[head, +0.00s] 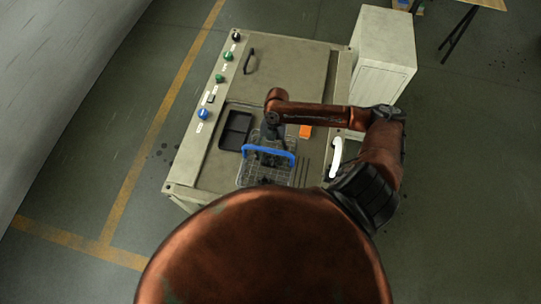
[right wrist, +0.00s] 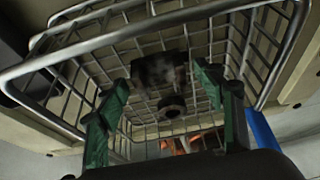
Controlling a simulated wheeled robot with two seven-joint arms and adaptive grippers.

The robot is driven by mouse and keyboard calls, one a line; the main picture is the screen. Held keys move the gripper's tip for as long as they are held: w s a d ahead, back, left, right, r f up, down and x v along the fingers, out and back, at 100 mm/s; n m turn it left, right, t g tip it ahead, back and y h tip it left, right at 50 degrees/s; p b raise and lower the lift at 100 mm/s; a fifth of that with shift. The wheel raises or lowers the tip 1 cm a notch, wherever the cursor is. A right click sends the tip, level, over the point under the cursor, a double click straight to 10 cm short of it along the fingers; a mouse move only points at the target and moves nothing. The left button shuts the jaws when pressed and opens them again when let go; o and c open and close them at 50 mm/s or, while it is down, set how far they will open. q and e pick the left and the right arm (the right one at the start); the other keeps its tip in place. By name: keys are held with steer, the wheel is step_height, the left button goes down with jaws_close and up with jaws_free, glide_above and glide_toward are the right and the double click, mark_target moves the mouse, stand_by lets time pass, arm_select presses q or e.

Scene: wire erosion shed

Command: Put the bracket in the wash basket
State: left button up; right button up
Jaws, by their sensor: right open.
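The wash basket (head: 250,178) is a wire basket with a blue handle (head: 268,151), standing on the machine top in the head view. In the right wrist view its wire mesh (right wrist: 110,55) fills most of the picture. My right gripper (head: 270,142) is over the basket at the handle; in the wrist view its green fingers (right wrist: 165,112) stand apart with nothing clamped between them. A dark grey piece (right wrist: 158,70) with a ring-shaped part, probably the bracket, shows beyond the fingers against the mesh. Whether it rests on the basket floor I cannot tell. My left gripper is not in view.
Knobs line the left edge. A pale cabinet (head: 383,50) stands behind right.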

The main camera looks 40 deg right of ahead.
steer(key=v, duration=1.2)
steer(key=shift+b, duration=0.3)
steer(key=shift+r, duration=0.15)
